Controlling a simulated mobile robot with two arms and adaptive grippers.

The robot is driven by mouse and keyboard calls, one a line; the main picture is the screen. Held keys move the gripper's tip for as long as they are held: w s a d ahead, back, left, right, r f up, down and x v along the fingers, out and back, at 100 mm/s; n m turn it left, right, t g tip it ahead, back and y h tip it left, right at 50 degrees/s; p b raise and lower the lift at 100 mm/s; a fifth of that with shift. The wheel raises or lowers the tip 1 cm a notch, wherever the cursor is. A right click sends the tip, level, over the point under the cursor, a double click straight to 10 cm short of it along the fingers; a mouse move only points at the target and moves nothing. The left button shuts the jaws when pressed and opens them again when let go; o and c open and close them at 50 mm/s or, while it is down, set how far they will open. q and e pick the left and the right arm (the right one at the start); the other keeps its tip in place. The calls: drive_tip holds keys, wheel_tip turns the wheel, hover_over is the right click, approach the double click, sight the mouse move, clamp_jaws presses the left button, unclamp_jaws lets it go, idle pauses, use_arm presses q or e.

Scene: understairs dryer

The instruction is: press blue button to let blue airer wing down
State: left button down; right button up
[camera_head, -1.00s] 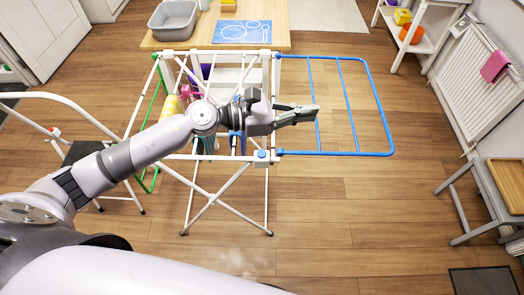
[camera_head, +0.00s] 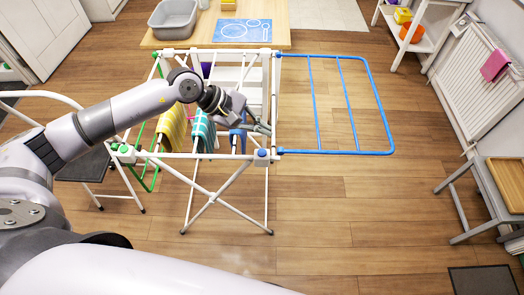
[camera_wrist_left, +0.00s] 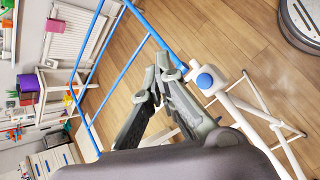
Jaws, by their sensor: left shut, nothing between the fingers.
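The blue button (camera_head: 262,153) sits on a white corner block of the airer (camera_head: 215,200). It also shows in the left wrist view (camera_wrist_left: 205,80), to the right of the fingertips. The blue airer wing (camera_head: 375,90) stands out level to the right of the airer frame. My left gripper (camera_head: 268,130) is shut and empty, a little above and behind the button in the head view and apart from it. The left gripper also shows in the left wrist view (camera_wrist_left: 163,72). My right gripper is in neither view.
Yellow (camera_head: 172,124) and teal striped (camera_head: 203,130) cloths hang on the airer. A green button (camera_head: 123,149) is on its left corner. A wooden table (camera_head: 290,40) with a grey tub (camera_head: 174,18) stands behind. The floor right of the airer is clear below the wing.

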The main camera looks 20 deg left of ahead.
use_arm(q)
drive_tip(key=b, duration=0.3)
hover_over(262, 154)
wheel_tip(262, 154, down, 7)
drive_tip(key=shift+f, duration=0.15)
drive_tip(key=shift+f+b, duration=0.5)
drive_tip(key=shift+b, duration=0.25)
drive_tip(key=shift+r, duration=0.1)
idle(0.5)
drive_tip(key=shift+f+b, duration=0.45)
drive_tip(key=shift+b, duration=0.25)
